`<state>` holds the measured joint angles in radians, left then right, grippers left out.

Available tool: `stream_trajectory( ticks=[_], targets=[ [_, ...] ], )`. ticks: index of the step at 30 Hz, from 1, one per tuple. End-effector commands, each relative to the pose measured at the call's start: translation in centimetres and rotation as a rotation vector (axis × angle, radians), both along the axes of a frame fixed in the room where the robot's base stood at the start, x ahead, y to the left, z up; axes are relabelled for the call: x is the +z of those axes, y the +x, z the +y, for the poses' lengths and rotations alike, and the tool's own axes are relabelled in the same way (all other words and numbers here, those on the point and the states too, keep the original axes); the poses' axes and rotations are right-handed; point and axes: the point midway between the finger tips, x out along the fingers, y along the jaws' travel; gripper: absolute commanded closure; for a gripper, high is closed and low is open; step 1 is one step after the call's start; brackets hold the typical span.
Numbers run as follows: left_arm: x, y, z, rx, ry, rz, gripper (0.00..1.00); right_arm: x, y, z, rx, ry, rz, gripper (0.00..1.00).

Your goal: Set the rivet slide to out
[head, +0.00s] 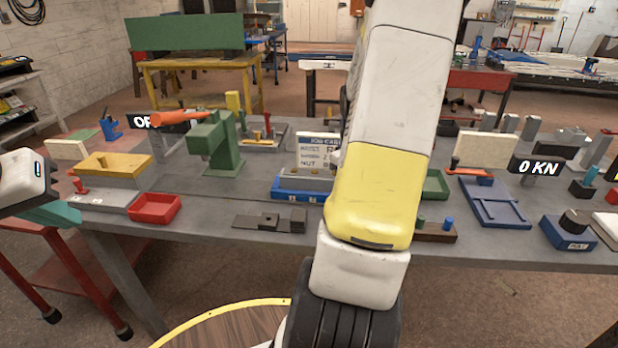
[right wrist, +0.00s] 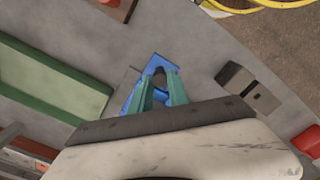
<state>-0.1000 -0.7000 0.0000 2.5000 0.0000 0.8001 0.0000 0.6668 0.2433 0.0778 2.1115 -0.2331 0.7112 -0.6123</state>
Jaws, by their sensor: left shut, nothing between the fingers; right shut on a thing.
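In the right wrist view a small blue piece (right wrist: 153,67) with a dark gap in it stands on or beside a grey plate (right wrist: 128,86) on the bench. My right gripper (right wrist: 161,83) is shut on this blue piece with its teal fingers. No label on it shows, so I cannot tell from its look alone that it is the rivet slide. In the head view my right arm hides the piece and the right gripper. My left gripper (head: 50,214) is shut and empty at the far left, apart from the things on the bench.
A dark rail with grey blocks (head: 268,222) lies left of my right arm and shows in the right wrist view (right wrist: 250,88). A green tray (right wrist: 50,82) lies on the other side. A red tray (head: 155,208) and a green press (head: 215,145) stand farther left.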

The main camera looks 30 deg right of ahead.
Motion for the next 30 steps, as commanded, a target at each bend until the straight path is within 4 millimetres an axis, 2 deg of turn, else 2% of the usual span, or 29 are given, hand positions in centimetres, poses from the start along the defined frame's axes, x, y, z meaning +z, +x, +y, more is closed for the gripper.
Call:
stream_trajectory(
  ticks=[15, 16, 18, 19, 30],
  targets=[
    [0.0, 0.0, 0.0, 0.0, 0.0, 0.0, 1.0, 0.08, -0.47, -0.9, -0.003, -0.005, 0.0, 1.0],
    [0.0, 0.0, 0.0, 0.0, 0.0, 0.0, 1.0, 0.08, -0.48, -0.91, -0.003, -0.005, 0.0, 0.73],
    [0.0, 0.0, 0.0, 0.0, 0.0, 0.0, 1.0, 0.08, -0.45, -0.86, -0.003, -0.004, 0.0, 0.59],
    [0.0, 0.0, 0.0, 0.0, 0.0, 0.0, 1.0, 0.07, -0.45, -0.83, -0.003, -0.004, -0.001, 0.57],
    [0.0, 0.0, 0.0, 0.0, 0.0, 0.0, 1.0, 0.56, -0.33, -0.67, -0.001, -0.003, -0.002, 0.57]
  ],
)
